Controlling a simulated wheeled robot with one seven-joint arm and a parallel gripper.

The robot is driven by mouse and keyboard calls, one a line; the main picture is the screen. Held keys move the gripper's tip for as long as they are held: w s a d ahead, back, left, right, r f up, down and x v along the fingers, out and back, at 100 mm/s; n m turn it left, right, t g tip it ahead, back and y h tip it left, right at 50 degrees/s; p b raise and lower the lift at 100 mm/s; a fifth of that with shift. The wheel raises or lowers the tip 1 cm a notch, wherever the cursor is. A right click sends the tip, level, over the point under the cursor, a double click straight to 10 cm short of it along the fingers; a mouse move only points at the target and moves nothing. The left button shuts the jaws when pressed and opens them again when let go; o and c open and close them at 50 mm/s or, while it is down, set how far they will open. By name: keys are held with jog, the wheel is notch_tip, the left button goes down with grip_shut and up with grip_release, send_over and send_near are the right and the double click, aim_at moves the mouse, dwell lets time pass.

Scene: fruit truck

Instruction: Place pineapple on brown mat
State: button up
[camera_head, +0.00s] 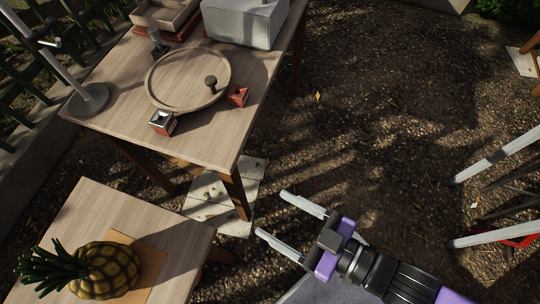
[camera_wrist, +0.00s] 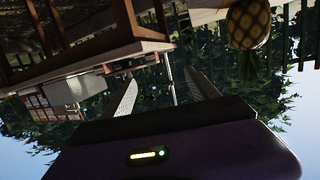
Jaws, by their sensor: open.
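The pineapple (camera_head: 105,270) lies on its side on the low wooden table at the lower left of the head view, its green crown pointing left. The brown mat (camera_head: 150,262) is under and beside it; the pineapple covers the mat's left part. The pineapple also shows upside down at the upper right of the wrist view (camera_wrist: 248,24). My gripper (camera_head: 272,214) is open and empty, to the right of the low table and apart from the pineapple. Its two spread fingers also show in the wrist view (camera_wrist: 160,78).
A taller wooden table (camera_head: 215,140) stands behind, with a round tray (camera_head: 165,82), a white box (camera_head: 245,22), small red-brown boxes (camera_head: 238,96) and a metal stand (camera_head: 90,100). Pale chair legs (camera_head: 495,160) are at the right. Open ground lies between.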

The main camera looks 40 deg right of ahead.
jog(key=s+d+r+m+h, duration=0.3)
jog(key=s+d+h, duration=0.1)
jog(key=s+d, duration=0.3)
jog(key=shift+d+r+h, duration=0.15)
jog(key=shift+d+h, duration=0.15)
jog(key=shift+d, duration=0.15)
jog(key=shift+r+p, duration=0.45)
